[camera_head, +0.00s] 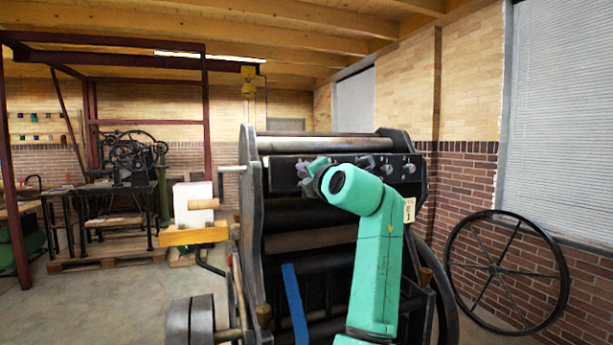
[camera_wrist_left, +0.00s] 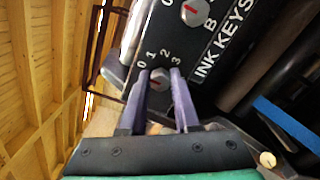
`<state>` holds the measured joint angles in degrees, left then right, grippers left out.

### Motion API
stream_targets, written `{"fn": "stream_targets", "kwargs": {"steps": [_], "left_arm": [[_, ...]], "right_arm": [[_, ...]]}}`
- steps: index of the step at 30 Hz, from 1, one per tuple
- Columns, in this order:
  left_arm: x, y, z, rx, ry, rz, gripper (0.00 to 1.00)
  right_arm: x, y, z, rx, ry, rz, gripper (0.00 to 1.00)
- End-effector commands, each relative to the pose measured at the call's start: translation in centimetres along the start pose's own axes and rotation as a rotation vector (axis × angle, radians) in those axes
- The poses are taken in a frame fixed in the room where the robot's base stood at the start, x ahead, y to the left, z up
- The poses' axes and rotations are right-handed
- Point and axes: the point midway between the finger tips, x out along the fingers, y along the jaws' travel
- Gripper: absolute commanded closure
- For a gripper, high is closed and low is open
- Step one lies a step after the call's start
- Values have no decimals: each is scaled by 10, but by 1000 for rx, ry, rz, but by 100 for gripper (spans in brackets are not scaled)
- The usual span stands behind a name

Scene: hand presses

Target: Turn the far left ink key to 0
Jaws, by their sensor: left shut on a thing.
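The far left ink key (camera_wrist_left: 158,84) is a small grey knob with a red mark, on a dark panel (camera_wrist_left: 225,70) lettered INK KEYS. White numbers 0, 1, 2, 3 arc around the knob. My left gripper (camera_wrist_left: 160,82) has its two purple-grey fingers shut on this knob, one on each side. I cannot tell which number the red mark points at. In the head view my left gripper (camera_head: 306,172) is at the left end of the press's key panel (camera_head: 376,167), and the gripped key is hidden there. My right gripper is in neither view.
Another key (camera_wrist_left: 195,12) with a red mark and the letter B sits beside the gripped one. The press (camera_head: 254,215) fills the middle. A blue strip (camera_head: 295,303) hangs on its front. A spoked wheel (camera_head: 507,271) leans by the brick wall. Open floor lies at left.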

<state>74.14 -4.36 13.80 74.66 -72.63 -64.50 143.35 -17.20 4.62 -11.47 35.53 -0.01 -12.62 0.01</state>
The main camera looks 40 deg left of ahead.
Motion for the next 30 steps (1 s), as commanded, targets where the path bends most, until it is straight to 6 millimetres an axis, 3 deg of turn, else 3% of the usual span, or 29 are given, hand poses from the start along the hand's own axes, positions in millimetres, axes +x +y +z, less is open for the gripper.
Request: {"fn": "stream_targets", "kwargs": {"steps": [17,18,19,30], "left_arm": [[1,-4,-2,-31,8,-10,100],[1,-5,-2,-31,8,-10,54],[1,-4,-2,-30,8,-10,43],[-3,-3,-1,-32,2,-3,40]], "right_arm": [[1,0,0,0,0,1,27],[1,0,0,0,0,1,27],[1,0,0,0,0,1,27],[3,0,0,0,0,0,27]]}}
